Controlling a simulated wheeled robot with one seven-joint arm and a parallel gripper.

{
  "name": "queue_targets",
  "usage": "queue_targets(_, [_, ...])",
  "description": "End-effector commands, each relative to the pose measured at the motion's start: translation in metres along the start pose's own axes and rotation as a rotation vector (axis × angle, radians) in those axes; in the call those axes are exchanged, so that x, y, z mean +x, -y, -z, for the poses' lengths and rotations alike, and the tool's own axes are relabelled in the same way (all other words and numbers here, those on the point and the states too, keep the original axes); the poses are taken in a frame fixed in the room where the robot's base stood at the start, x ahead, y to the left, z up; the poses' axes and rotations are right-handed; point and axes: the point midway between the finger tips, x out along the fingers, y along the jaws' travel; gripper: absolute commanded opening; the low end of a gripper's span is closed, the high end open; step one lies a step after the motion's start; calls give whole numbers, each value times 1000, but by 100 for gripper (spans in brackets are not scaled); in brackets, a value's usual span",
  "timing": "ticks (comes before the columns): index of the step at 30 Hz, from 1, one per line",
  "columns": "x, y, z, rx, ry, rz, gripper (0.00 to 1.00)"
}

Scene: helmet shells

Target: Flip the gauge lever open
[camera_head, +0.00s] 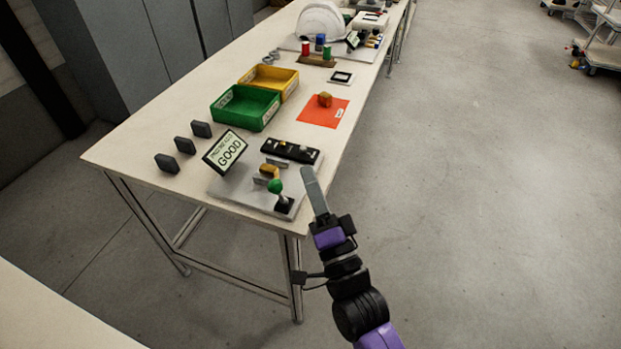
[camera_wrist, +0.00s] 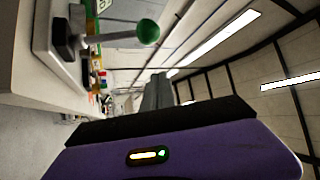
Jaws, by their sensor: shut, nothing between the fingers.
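The gauge (camera_head: 238,188) is a grey plate near the table's front corner, with a tilted sign (camera_head: 225,152) reading GOOD. Its lever has a green ball knob (camera_head: 275,186) and a black base (camera_head: 284,205). The lever stands roughly upright; in the wrist view the knob (camera_wrist: 147,32) and its grey rod show whole at the top left. A yellow-orange piece (camera_head: 268,170) sits on the plate behind the knob. My gripper (camera_head: 309,176) is shut and empty, right of the lever and apart from it. Its fingers (camera_wrist: 158,92) also show in the wrist view.
A black strip with buttons (camera_head: 290,151) lies behind the gauge. Several dark blocks (camera_head: 185,145) stand at left. Green (camera_head: 245,108) and yellow (camera_head: 270,80) bins, an orange mat (camera_head: 322,112) with a block, and a white helmet shell (camera_head: 321,20) are farther back. Open floor lies right of the table.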

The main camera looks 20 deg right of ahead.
Motion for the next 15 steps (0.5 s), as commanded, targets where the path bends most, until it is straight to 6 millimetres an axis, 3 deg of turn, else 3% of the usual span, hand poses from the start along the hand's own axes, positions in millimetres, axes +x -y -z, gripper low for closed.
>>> queue_targets(15, [-78,-1,-1,0,1,0,0])
